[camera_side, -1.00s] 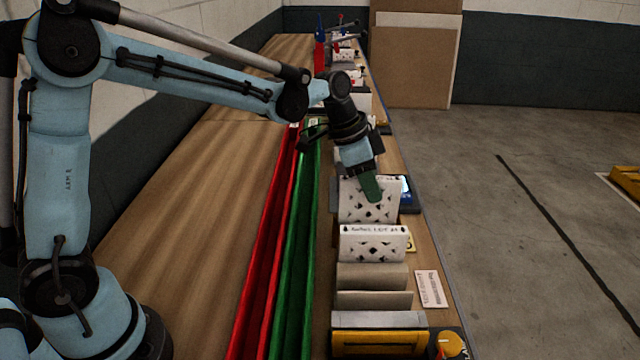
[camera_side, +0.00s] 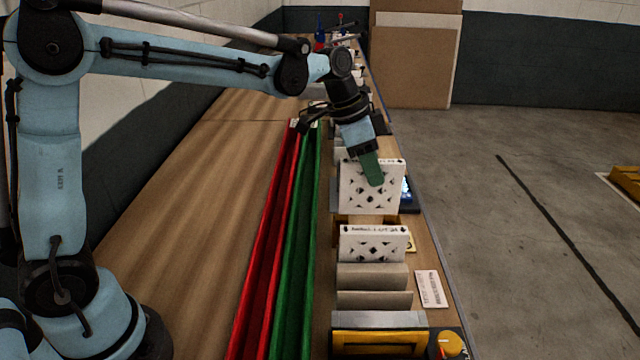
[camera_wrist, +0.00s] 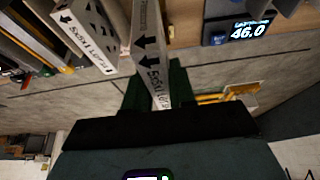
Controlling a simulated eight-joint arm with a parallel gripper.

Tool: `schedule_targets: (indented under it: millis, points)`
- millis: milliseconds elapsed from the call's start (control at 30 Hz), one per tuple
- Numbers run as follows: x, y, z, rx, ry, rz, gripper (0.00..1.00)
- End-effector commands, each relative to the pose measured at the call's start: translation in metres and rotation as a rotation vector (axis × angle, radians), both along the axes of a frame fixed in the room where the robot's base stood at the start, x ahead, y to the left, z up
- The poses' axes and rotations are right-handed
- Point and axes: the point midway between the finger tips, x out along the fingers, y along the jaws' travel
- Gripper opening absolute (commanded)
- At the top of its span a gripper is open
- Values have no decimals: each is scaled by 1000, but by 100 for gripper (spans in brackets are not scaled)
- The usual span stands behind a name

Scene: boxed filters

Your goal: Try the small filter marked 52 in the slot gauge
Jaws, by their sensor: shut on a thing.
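My gripper (camera_side: 374,172) has green fingers and is shut on the top edge of a white boxed filter (camera_side: 357,198) with a cut-out pattern. This filter is upright, above the bench and behind another white filter (camera_side: 372,250). In the wrist view, the held filter (camera_wrist: 146,40) runs between the green fingers (camera_wrist: 158,92). It has black arrows and print; I cannot make out a 52. The other white filter (camera_wrist: 82,35) is beside it on the left, apart from it. I cannot tell for certain which fixture is the slot gauge.
Brown dividers (camera_side: 372,276) stand in front of the white filters. A yellow and black fixture (camera_side: 380,343) with a yellow knob is at the near end. Red (camera_side: 262,270) and green (camera_side: 298,270) channels run along the left. A display (camera_wrist: 240,28) reads 46.0. A printed card (camera_side: 430,288) lies right.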

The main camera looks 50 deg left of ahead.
Motion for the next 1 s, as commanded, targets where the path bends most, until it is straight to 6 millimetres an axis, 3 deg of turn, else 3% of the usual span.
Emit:
schedule_targets:
  millis: [467,1000]
  points:
    - [0,0,13,0,0,0,0]
    - [0,0,48,0,0,0,0]
